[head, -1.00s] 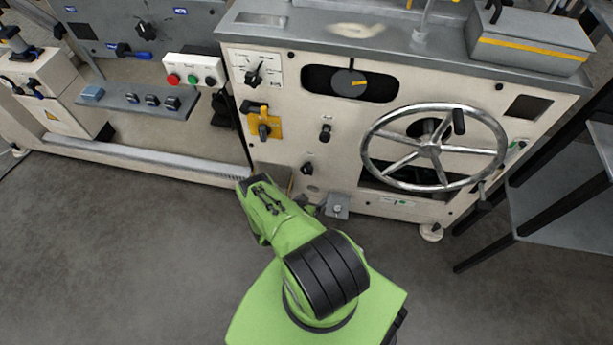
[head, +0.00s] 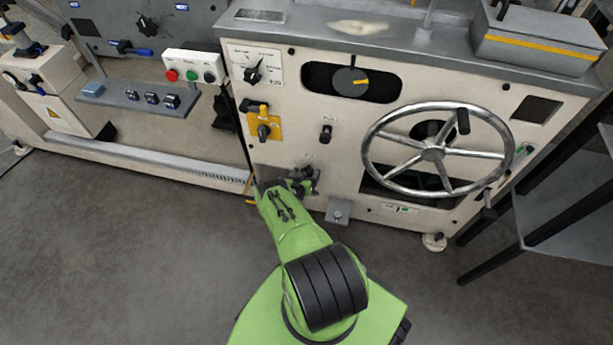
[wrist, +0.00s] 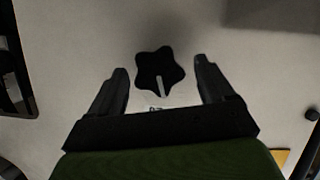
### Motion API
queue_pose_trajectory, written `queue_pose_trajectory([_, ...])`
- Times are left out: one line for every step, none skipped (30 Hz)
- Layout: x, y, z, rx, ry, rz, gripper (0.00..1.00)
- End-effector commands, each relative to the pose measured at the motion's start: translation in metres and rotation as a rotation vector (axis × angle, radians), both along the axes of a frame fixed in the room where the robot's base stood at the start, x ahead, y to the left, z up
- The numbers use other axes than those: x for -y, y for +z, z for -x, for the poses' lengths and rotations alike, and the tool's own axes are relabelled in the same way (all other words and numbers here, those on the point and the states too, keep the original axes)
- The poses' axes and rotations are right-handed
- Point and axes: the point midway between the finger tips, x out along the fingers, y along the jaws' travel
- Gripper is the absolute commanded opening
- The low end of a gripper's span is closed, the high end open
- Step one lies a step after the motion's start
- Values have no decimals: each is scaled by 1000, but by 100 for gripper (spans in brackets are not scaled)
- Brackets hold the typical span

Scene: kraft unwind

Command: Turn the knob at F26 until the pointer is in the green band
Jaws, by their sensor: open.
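A black star-shaped knob (wrist: 160,72) with a pale line on it sits on the cream panel in the wrist view. The line points down and slightly right in that picture. A small label shows below it, too small to read surely. My gripper (wrist: 162,80) is open, one finger on each side of the knob, with gaps on both sides. In the head view my gripper (head: 303,181) is at the lower left of the machine front and hides the knob there. A small plate with a green patch (head: 402,209) is low on the panel; I cannot tell whether a pointer is on it.
A large spoked handwheel (head: 432,153) stands out to the right. A yellow-plated switch (head: 263,128), another black knob (head: 326,134) and a dark round dial (head: 350,81) are above. A grey foot bracket (head: 338,211) is just right of my gripper.

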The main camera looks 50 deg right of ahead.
Motion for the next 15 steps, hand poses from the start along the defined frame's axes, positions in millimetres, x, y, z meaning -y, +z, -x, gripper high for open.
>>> queue_pose_trajectory([5, -5, -1, 1, -1, 0, 82])
queue_pose_trajectory([7, -5, -2, 1, -1, 0, 82])
queue_pose_trajectory([9, -5, -3, 0, 0, 0, 82])
queue_pose_trajectory([9, -5, -3, -1, 0, 0, 82])
queue_pose_trajectory([10, -5, -3, -1, 0, 0, 82])
queue_pose_trajectory([10, -5, -3, -2, 1, -1, 82])
queue_pose_trajectory([10, -5, -3, -2, 1, -1, 82])
queue_pose_trajectory([10, -4, -3, -2, 1, -1, 82])
queue_pose_trajectory([10, -4, -3, -2, 1, 0, 82])
queue_pose_trajectory([10, -4, -3, -1, 0, -1, 82])
queue_pose_trajectory([10, -4, -3, -1, 0, -1, 80])
queue_pose_trajectory([10, -4, -3, -1, 0, -1, 74])
queue_pose_trajectory([9, -4, -3, -1, 0, -1, 69])
queue_pose_trajectory([9, -4, -3, -1, 0, -1, 65])
queue_pose_trajectory([9, -4, -3, -1, 0, -1, 59])
